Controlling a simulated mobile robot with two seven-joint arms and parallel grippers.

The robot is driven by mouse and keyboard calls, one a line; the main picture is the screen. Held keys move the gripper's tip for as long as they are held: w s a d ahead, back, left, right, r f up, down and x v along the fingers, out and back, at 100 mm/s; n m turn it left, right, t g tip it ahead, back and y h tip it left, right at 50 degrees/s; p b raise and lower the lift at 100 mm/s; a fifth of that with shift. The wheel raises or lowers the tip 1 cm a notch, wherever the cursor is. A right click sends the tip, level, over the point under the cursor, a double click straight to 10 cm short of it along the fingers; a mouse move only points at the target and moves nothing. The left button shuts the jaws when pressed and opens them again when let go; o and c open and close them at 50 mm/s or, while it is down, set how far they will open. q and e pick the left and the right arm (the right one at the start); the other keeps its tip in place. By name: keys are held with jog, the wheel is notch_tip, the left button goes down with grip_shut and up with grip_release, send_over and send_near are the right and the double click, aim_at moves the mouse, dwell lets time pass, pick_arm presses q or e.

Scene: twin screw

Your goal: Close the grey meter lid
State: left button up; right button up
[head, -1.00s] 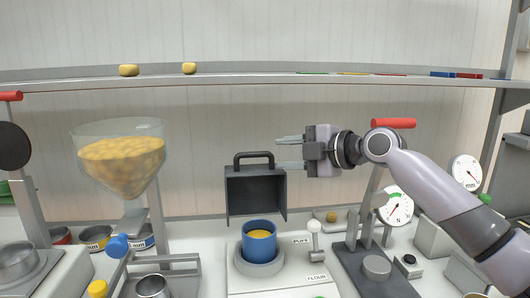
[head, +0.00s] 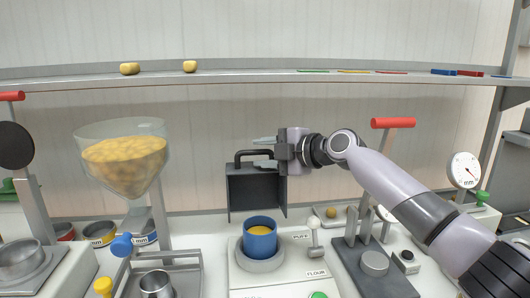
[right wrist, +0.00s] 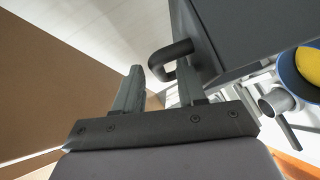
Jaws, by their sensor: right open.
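The grey meter lid (head: 256,190) stands raised and open behind the blue cup (head: 260,238), with its dark hollow side facing me. Its black handle (head: 250,155) is on top. My right gripper (head: 263,148) is open at the right part of the handle, its fingers pointing left. In the right wrist view the handle (right wrist: 170,55) is close to the tips of the open fingers (right wrist: 160,80), near the right finger; I cannot tell if they touch. The lid's wall (right wrist: 245,35) is at the upper right there. My left gripper is not in view.
The cup holds yellow contents and sits on a white machine with a small lever (head: 314,235). A glass hopper (head: 123,160) of yellow pieces stands at left. A red-handled press (head: 392,123) is at right. A shelf (head: 200,83) runs above.

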grip_shut()
